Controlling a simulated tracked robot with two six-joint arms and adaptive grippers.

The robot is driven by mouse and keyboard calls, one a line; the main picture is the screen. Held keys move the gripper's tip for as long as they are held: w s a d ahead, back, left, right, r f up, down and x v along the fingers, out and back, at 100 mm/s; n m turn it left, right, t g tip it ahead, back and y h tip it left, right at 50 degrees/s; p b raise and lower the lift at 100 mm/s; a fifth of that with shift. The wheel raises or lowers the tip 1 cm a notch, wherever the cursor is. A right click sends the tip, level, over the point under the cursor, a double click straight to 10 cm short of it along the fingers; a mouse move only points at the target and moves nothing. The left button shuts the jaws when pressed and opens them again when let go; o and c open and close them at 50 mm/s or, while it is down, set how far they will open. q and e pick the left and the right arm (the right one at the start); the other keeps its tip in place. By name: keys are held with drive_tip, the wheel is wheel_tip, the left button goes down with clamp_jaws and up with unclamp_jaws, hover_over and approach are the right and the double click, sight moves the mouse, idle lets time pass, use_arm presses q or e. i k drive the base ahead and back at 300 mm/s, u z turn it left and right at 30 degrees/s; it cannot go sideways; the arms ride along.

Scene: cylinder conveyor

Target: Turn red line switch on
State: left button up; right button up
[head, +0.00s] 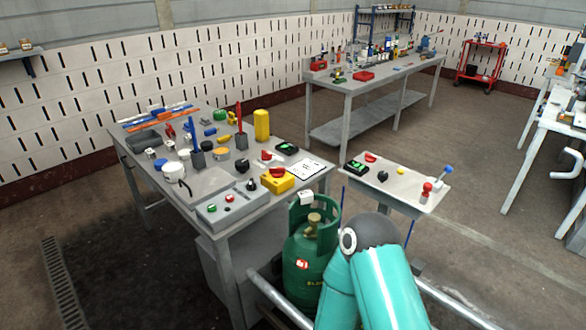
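Several switches and buttons could be the red line switch, and I cannot tell which one is named so. A yellow box with a red knob (277,176) sits near the front right of the left table. Behind it lies a small red handle (267,155) on a pale base. A grey control box (233,205) with a red button, a green button and a black knob is at the table's front edge. On the small right table are another red handle (371,157) and a red-topped lever (427,190). Their on or off positions are too small to read. Neither gripper is in view.
A green gas cylinder (310,265) stands between the left table (215,182) and the small table (400,192). My teal arm covers the floor and rails at the bottom. A blue-knobbed lever (442,178) is on the small table. A long workbench (350,92) stands behind.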

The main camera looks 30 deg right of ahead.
sight(276, 172)
drive_tip(key=z, duration=0.1)
drive_tip(key=i, duration=1)
drive_tip(key=u, duration=0.1)
